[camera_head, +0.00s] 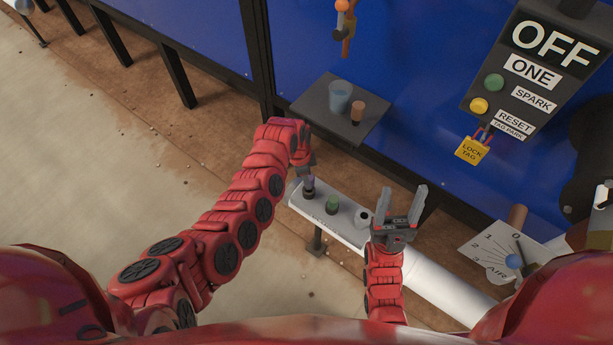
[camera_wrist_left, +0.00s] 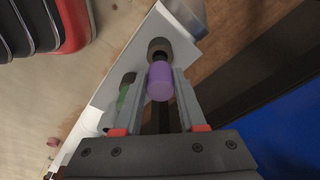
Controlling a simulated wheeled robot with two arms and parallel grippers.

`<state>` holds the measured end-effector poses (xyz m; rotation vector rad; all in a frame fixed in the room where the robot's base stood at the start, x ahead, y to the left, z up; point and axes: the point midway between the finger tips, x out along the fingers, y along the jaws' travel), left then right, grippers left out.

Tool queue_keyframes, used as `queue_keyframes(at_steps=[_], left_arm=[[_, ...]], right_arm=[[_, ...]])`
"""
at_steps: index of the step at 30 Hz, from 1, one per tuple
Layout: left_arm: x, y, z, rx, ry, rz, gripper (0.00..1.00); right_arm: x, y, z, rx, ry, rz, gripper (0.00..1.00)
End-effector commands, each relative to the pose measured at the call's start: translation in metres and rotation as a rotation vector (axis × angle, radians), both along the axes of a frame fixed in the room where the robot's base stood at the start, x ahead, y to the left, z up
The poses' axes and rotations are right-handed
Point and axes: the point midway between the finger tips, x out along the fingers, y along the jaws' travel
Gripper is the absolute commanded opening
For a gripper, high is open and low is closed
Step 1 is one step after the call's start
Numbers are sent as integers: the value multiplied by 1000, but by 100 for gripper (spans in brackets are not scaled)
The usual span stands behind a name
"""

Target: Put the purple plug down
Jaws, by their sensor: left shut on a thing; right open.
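The purple plug (camera_wrist_left: 160,82) is between the fingers of my left gripper (camera_wrist_left: 160,92) in the left wrist view. A dark round collar (camera_wrist_left: 160,47) shows right at its far end; I cannot tell whether the plug is seated in it. In the head view my left gripper (camera_head: 307,170) is above the left end of a white rack (camera_head: 345,232), and the purple plug (camera_head: 309,181) shows just below it. A green plug (camera_head: 332,203) stands mid-rack, and a dark-holed fitting (camera_head: 362,216) is at its right end. My right gripper (camera_head: 403,205) is open and empty beside that end.
A dark shelf (camera_head: 310,105) behind the rack holds a blue cup (camera_head: 340,96) and a brown cup (camera_head: 358,112). A blue panel with a control box (camera_head: 535,70) stands behind. A yellow lock tag (camera_head: 472,150) hangs there. A dial plate (camera_head: 497,250) is at the right.

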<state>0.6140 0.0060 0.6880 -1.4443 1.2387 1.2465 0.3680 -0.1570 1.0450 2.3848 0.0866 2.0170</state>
Motion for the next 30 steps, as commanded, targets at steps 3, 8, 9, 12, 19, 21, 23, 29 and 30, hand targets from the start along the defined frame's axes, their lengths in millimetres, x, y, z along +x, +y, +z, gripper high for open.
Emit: queue_keyframes(at_steps=[3,8,9,12,19,21,23,29,30], left_arm=[[0,0,-4,0,0,0,0],[0,0,-9,-1,-1,0,0],[0,0,-10,-1,-1,0,0],[0,0,-12,0,-1,0,0],[0,0,-12,0,-1,0,67],[0,0,-12,0,-1,0,70],[0,0,-12,0,-1,0,70],[0,0,-10,0,-1,0,70],[0,0,-7,-1,-1,0,70]], right_arm=[[0,0,-2,0,0,0,60],[0,0,-4,0,0,0,60],[0,0,-5,0,0,0,60],[0,0,-5,0,0,0,60],[0,0,-5,0,0,0,60],[0,0,-5,0,0,0,60],[0,0,-5,0,0,0,60],[0,0,-4,0,0,0,60],[0,0,-2,0,0,0,60]])
